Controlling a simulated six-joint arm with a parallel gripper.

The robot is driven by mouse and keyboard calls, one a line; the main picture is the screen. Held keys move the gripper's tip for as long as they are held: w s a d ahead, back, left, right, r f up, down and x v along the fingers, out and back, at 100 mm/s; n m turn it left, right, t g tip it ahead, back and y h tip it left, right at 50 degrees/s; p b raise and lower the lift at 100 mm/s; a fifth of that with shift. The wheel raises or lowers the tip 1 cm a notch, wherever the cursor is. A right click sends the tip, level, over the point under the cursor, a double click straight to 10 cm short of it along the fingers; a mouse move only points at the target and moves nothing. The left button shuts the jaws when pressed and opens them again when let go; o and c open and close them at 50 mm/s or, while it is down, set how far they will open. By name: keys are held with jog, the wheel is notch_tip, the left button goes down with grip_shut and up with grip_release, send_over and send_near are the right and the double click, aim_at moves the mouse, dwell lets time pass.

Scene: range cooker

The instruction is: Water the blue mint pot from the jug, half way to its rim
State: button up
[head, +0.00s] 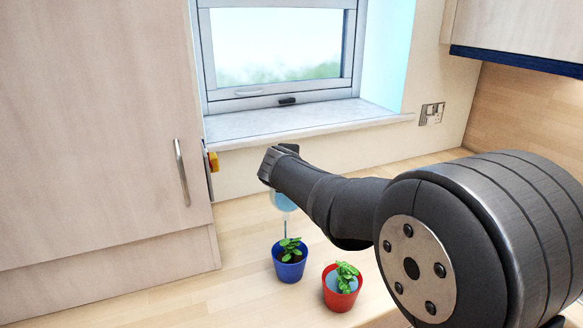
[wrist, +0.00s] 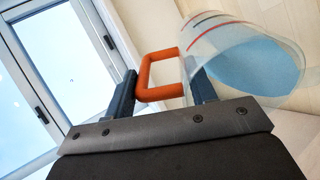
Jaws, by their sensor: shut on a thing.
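The blue mint pot (head: 289,268) stands on the wooden worktop with a green plant and dark soil showing inside. The clear jug (head: 284,201) is above it, partly hidden by my arm. A thin stream of water (head: 286,229) falls from the jug to the blue pot. In the wrist view my gripper (wrist: 162,92) is shut on the jug's orange handle (wrist: 148,74). The jug (wrist: 222,38) is tilted, with blue water and red and dark marking lines on its wall. The water level inside the blue pot cannot be made out.
A red pot (head: 341,295) with a plant stands close to the right of the blue pot; pale blue shows inside it. A tall cupboard (head: 100,120) is at left, a window (head: 280,50) and sill behind. The worktop (head: 190,300) is clear at front left.

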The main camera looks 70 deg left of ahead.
jog(key=shift+s+d, duration=0.15)
jog(key=shift+d, duration=0.1)
jog(key=shift+a, duration=0.1)
dwell(1.1)
jog(key=shift+w+a+r+h, duration=0.15)
jog(key=shift+w+a+h, duration=0.2)
jog(key=shift+a+h, duration=0.15)
jog(key=shift+w+a+g, duration=0.1)
jog(key=shift+g, duration=0.2)
jog(key=shift+w+a+h, duration=0.1)
jog(key=shift+a+h, duration=0.1)
jog(key=shift+h, duration=0.1)
jog(key=shift+w+a+g+h, duration=0.2)
jog(key=shift+a+g+h, duration=0.3)
jog(key=shift+h, duration=0.1)
jog(key=shift+w+a+f+g+h, duration=0.25)
jog(key=shift+a+f+g+h, duration=0.25)
jog(key=shift+h, duration=0.4)
jog(key=shift+w+a+f+g+h, duration=0.15)
jog(key=shift+f+g+h, duration=0.15)
jog(key=shift+h, duration=0.25)
jog(key=shift+w+a+f+g+h, duration=0.1)
jog(key=shift+f+g+h, duration=0.1)
jog(key=shift+g+h, duration=0.7)
jog(key=shift+h, duration=0.55)
